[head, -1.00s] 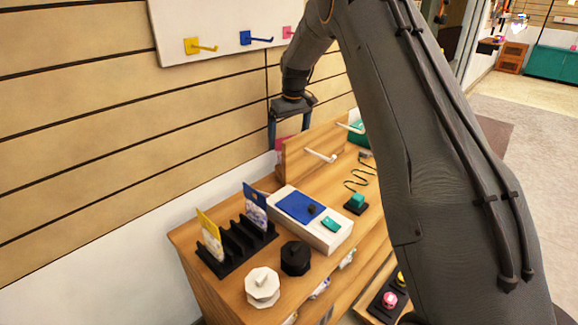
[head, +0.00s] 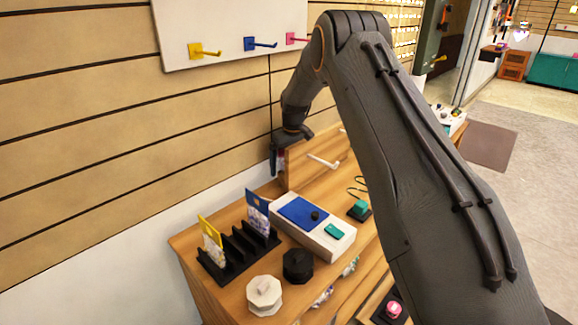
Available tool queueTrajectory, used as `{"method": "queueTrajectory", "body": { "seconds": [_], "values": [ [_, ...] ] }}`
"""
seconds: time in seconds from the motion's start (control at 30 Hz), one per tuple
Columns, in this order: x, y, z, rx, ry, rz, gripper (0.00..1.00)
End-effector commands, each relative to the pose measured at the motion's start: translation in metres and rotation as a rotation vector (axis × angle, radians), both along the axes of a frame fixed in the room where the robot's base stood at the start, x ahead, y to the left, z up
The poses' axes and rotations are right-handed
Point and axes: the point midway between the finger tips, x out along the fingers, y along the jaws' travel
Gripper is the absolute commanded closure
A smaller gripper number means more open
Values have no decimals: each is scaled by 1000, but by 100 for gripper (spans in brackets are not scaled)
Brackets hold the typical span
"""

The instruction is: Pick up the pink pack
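My gripper (head: 277,158) points down at the left end of the upright wooden panel (head: 312,160) on the counter, close to the slatted wall. It is seen nearly edge-on, and one finger mostly covers the other. No whole pink pack shows. Only a faint pinkish-grey patch shows by the fingers, too small to tell if it is the pack or if it is gripped. The yellow pack (head: 211,241) and the blue pack (head: 257,208) stand upright in the black slotted rack (head: 240,249).
A white box with a blue pad (head: 301,211) stands right of the rack. A black knobbed container (head: 298,265) and a white one (head: 264,295) stand in front. White pegs (head: 323,161) stick out from the panel. Yellow, blue and pink hooks (head: 296,38) hang on the wall board.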

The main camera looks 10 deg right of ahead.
Motion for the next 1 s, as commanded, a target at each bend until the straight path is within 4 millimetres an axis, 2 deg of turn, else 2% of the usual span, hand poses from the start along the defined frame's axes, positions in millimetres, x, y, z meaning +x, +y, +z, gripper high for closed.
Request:
{"method": "queueTrajectory", "body": {
  "seconds": [0.13, 0.4, 0.47, 0.63, 0.73, 1.0],
  "values": [
    [0, 0, 1, 0, -1, 0, 11],
    [0, 0, 1, 0, 0, 0, 55],
    [0, 0, 1, 0, -1, 0, 58],
    [0, 0, 2, 0, -1, 0, 58],
    [1, 0, 10, 0, -2, 0, 58],
    [1, 0, 59, 0, -4, 1, 58]
  ]
}}
